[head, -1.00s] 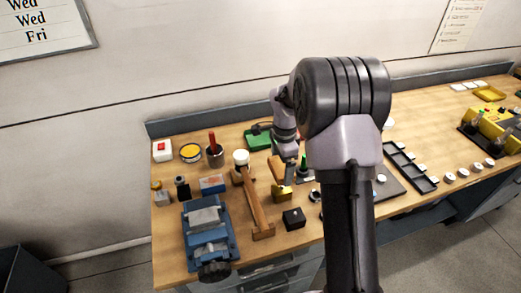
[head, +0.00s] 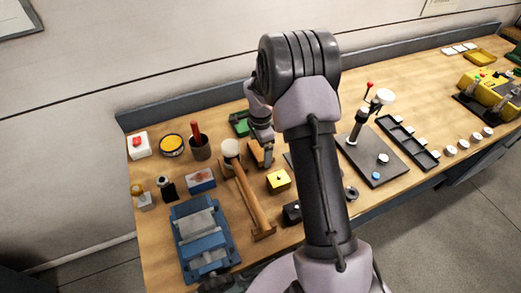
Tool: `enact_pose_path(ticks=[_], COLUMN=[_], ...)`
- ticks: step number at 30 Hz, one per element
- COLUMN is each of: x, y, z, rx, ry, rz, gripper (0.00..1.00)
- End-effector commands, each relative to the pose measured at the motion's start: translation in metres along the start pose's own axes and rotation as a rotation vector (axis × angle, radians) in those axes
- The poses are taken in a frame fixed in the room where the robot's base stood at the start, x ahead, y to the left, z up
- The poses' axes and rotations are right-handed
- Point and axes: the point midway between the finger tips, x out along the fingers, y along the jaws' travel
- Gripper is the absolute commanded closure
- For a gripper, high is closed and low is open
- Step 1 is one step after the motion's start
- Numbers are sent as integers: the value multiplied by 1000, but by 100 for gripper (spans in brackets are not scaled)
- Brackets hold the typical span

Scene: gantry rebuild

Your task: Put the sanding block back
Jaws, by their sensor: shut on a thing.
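My gripper (head: 267,158) points down over the back middle of the bench. It is shut on an orange-brown block (head: 256,151), which I take to be the sanding block. The block lies right of the mallet's pale head and in front of a green tray (head: 239,123). The gripper's fingers cover part of the block. I cannot tell whether the block touches the bench top. My arm hides the bench just right of it.
A yellow block (head: 278,181) stands in front of the gripper. A red-handled cup (head: 200,148) stands at the back left. A grey plate (head: 358,164) with a stand is on the right.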

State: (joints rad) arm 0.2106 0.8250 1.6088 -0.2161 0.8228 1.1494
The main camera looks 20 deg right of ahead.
Motion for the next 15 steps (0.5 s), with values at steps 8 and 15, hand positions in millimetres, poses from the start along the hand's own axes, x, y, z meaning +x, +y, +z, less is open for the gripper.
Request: enact_pose_path(ticks=[8, 15], x=[3, -1], y=[0, 0], z=[0, 0], rx=[0, 0], ry=[0, 0], rz=[1, 1], gripper=[0, 0])
